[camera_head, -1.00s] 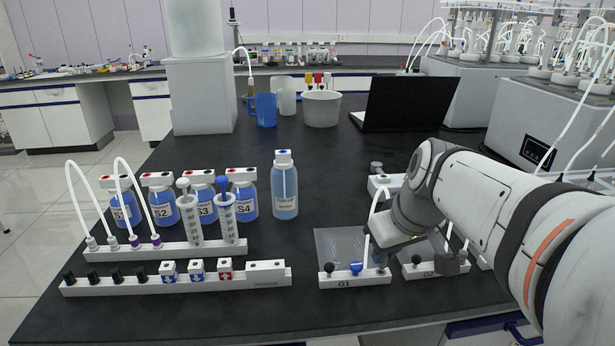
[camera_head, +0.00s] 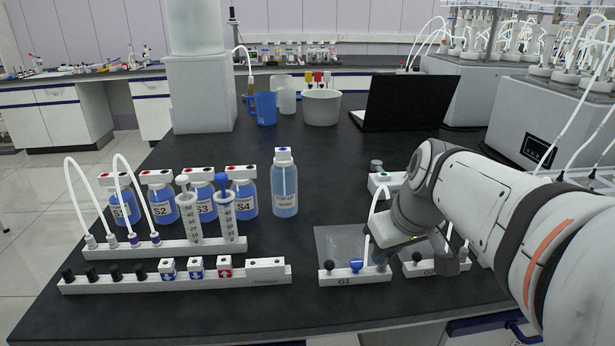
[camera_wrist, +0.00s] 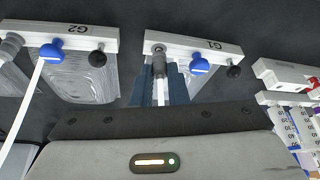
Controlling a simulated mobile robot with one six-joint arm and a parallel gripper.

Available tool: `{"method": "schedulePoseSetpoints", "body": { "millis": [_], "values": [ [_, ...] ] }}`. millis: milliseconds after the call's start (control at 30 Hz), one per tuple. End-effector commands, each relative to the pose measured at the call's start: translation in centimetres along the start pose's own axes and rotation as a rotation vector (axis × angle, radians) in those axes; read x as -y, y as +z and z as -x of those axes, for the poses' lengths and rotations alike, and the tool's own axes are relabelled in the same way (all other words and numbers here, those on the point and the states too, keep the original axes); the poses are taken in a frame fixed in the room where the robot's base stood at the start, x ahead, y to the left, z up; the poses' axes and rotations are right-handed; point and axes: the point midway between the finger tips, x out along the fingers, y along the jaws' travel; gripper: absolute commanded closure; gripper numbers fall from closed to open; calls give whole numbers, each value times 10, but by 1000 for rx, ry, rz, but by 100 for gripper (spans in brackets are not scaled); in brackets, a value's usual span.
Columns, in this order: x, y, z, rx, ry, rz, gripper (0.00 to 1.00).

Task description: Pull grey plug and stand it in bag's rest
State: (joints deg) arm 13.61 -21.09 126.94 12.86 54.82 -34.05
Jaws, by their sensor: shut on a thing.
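My gripper (camera_wrist: 160,88) is shut on the grey plug (camera_wrist: 159,62), with its two bluish fingers on either side of it. In the wrist view the plug is at the end of the white G1 bar (camera_wrist: 190,47); I cannot tell whether it is seated there. A blue plug (camera_wrist: 199,66) and a black plug (camera_wrist: 233,71) are beside it on the same bar. In the head view the G1 bar (camera_head: 345,280) is at the table's front with the clear bag (camera_head: 338,240) behind it. My gripper (camera_head: 381,257) hides the grey plug there.
The G2 bar (camera_wrist: 75,37), with grey, blue and black plugs, stands close beside G1. A white tube (camera_head: 375,203) arches behind my gripper. Bottle and syringe racks (camera_head: 165,250) stand to the left. Bare black table lies between the racks and G1.

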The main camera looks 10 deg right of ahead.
Motion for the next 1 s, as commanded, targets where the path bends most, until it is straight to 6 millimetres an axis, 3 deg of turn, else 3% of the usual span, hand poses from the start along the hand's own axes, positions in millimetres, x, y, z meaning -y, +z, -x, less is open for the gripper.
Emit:
{"method": "schedulePoseSetpoints", "body": {
  "millis": [1000],
  "values": [
    [0,4,-10,0,0,0,100]
  ]
}}
